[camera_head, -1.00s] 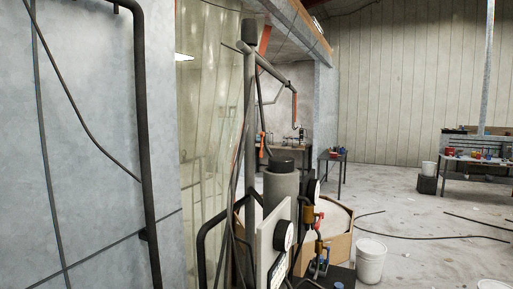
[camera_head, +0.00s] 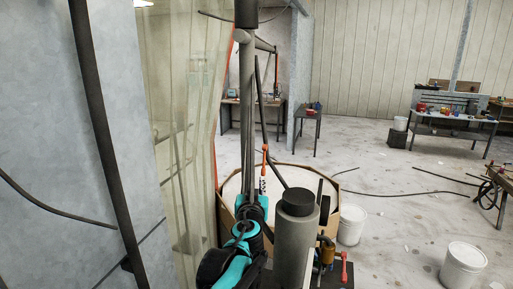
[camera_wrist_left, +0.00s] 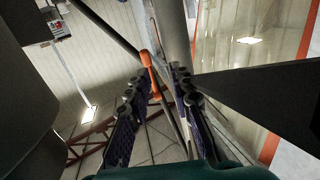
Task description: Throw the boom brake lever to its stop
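The boom brake lever appears as a thin dark rod with an orange grip (camera_head: 265,154), standing beside the grey mast (camera_head: 247,100). In the left wrist view the orange grip (camera_wrist_left: 149,72) shows just past the fingertips, toward the left finger. My left gripper (camera_head: 262,186) comes up from below in the head view, close under the grip. In the wrist view its two dark fingers (camera_wrist_left: 160,95) are apart with nothing held between them. I cannot tell whether a finger touches the grip. The lever's lower end is hidden. My right gripper is not in view.
A grey cylinder with a black cap (camera_head: 295,235) stands just right of my left arm. A red-handled fitting (camera_head: 344,268) is beside it. A translucent sheet (camera_head: 185,120) hangs on the left. White buckets (camera_head: 462,265) stand on the open floor at right.

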